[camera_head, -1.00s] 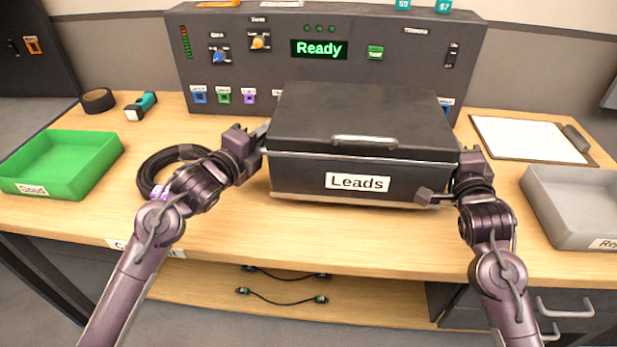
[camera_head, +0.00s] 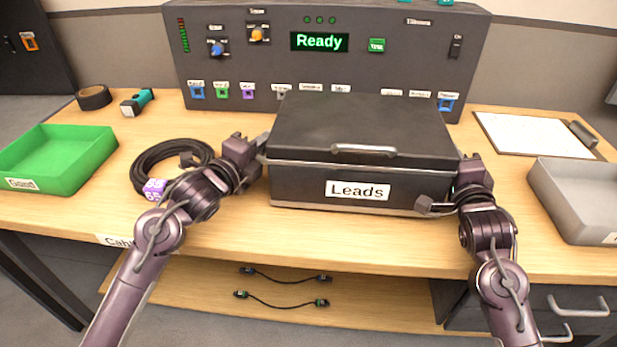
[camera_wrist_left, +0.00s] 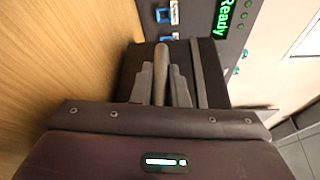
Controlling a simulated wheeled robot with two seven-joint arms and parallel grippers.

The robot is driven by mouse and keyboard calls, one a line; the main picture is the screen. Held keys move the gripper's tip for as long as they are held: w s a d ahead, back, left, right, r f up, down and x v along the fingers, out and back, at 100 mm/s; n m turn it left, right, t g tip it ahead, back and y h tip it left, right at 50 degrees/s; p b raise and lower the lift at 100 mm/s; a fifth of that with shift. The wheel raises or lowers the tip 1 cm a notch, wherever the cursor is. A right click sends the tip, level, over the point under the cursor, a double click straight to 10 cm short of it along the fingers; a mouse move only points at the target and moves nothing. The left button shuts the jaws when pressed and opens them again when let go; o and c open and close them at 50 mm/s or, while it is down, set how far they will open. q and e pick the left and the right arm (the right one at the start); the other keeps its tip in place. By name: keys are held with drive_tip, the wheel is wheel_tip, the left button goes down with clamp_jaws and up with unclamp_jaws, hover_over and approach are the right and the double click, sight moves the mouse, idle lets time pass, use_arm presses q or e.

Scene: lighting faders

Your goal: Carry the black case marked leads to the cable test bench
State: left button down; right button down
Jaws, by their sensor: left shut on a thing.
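The black case marked Leads (camera_head: 359,165) is upright with its lid shut, above the wooden cable test bench (camera_head: 330,240), in front of the tester panel. I cannot tell if its base touches the bench top. My left gripper (camera_head: 262,146) is at the case's left end. In the left wrist view its fingers (camera_wrist_left: 161,92) are shut on a bar-like handle (camera_wrist_left: 162,60) of the case. My right gripper (camera_head: 440,200) is at the case's right end, one part in front of its lower right corner; its grip is hidden.
The grey tester (camera_head: 380,70) showing Ready stands behind. Left are a green tray (camera_head: 100,158), coiled cable (camera_head: 143,175), tape roll (camera_head: 94,97) and torch (camera_head: 137,102). Right are a clipboard (camera_head: 530,135) and grey tray (camera_head: 590,215). Bench front is clear.

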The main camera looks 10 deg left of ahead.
use_arm(q)
drive_tip(key=shift+f, duration=0.15)
use_arm(e)
drive_tip(key=shift+f, duration=0.15)
use_arm(q)
drive_tip(key=c, duration=1.8)
unclamp_jaws()
drive_tip(key=shift+f, duration=0.15)
use_arm(e)
drive_tip(key=c, duration=1.7)
unclamp_jaws()
drive_tip(key=shift+f, duration=0.15)
drive_tip(key=shift+c, duration=0.2)
use_arm(q)
drive_tip(key=o, duration=0.4)
drive_tip(key=shift+s, duration=0.2)
drive_tip(key=shift+c, duration=0.2)
use_arm(e)
drive_tip(key=o, duration=0.4)
drive_tip(key=shift+s, duration=0.2)
drive_tip(key=shift+c, duration=0.2)
use_arm(q)
drive_tip(key=shift+w, duration=0.1)
use_arm(e)
drive_tip(key=shift+w, duration=0.1)
